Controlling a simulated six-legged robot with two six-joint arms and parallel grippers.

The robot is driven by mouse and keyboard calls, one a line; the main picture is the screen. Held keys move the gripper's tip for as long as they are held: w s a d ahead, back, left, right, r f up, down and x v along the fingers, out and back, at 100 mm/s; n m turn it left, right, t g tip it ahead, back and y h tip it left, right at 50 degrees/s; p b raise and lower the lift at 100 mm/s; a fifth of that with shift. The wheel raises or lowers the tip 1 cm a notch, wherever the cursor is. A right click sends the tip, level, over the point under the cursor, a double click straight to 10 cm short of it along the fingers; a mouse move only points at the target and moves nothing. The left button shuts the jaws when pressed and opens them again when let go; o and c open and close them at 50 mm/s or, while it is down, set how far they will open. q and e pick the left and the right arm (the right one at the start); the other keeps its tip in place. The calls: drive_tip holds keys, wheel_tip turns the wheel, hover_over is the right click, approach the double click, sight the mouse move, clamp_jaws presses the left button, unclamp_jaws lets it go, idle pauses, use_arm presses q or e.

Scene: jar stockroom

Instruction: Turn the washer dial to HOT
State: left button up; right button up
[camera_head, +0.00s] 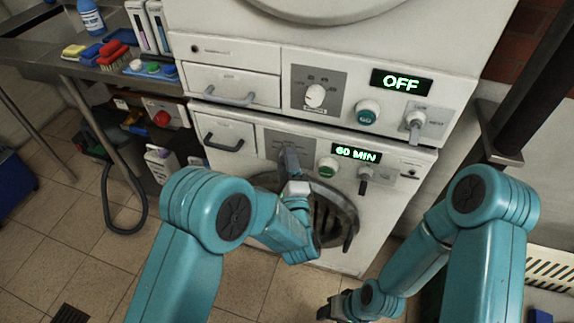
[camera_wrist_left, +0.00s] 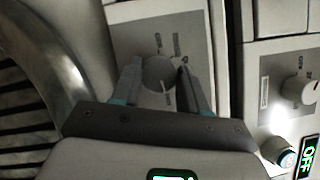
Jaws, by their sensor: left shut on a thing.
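Two white machines are stacked. The lower machine (camera_head: 225,150) shows "60 MIN" on its display (camera_head: 356,153). My left gripper (camera_head: 288,152) is at the grey dial panel on its front and hides the dial in the head view. In the left wrist view, the gripper (camera_wrist_left: 160,82) has one finger on each side of the round grey dial (camera_wrist_left: 157,72) and is shut on it. Small words ring the dial, too small to read. My right gripper (camera_head: 338,305) hangs low, away from the machines; its jaws are unclear.
The upper machine has a similar dial (camera_head: 315,95) and an "OFF" display (camera_head: 401,82). A green button (camera_head: 328,168) and a lever (camera_head: 364,181) sit right of my left gripper. The round door (camera_head: 335,215) is below. A shelf with bottles and brushes (camera_head: 112,55) stands left.

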use_arm(q)
drive_tip(key=shift+d, duration=0.1)
idle(0.4)
drive_tip(key=o, duration=1.1)
drive_tip(key=shift+c, duration=0.2)
